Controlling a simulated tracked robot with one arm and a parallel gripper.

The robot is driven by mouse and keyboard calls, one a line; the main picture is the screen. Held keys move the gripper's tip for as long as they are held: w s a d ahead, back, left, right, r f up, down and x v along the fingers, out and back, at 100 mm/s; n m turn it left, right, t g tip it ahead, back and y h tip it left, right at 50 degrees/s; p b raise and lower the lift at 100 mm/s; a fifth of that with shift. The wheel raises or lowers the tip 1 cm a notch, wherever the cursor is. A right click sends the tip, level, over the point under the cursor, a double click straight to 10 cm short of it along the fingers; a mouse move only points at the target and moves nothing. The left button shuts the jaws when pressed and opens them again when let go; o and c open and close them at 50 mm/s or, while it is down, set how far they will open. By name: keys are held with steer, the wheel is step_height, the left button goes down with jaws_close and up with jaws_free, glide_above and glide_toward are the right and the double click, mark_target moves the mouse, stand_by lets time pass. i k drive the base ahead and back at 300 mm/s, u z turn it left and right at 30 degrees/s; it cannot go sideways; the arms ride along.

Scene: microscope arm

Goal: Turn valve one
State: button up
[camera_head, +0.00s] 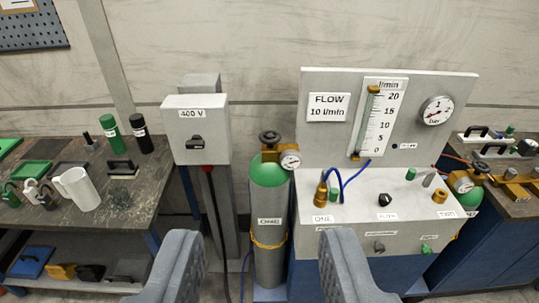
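A gas cylinder (268,190) labelled ONE stands upright in the middle, grey with a green shoulder. On its top sits a dark round valve handwheel (269,138), with a brass fitting and a small round gauge (290,160) beside it. A yellow band goes around the lower cylinder. My gripper (261,232) is open, with one grey finger at each side of the lower picture. Its fingers appear in front of and below the handwheel, apart from it, and nothing is held between them.
A grey 400 V box (196,135) with a dark knob stands left of the cylinder. Right of it is a white panel (390,213) with knobs, brass fittings and a blue hose. Above that is a flow board (328,145). A cluttered table (133,195) is at left.

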mark_target(271, 135)
steer(key=u, duration=0.25)
steer(key=k, duration=0.25)
steer(key=z, duration=0.9)
steer(key=i, duration=2.15)
steer(key=u, duration=0.75)
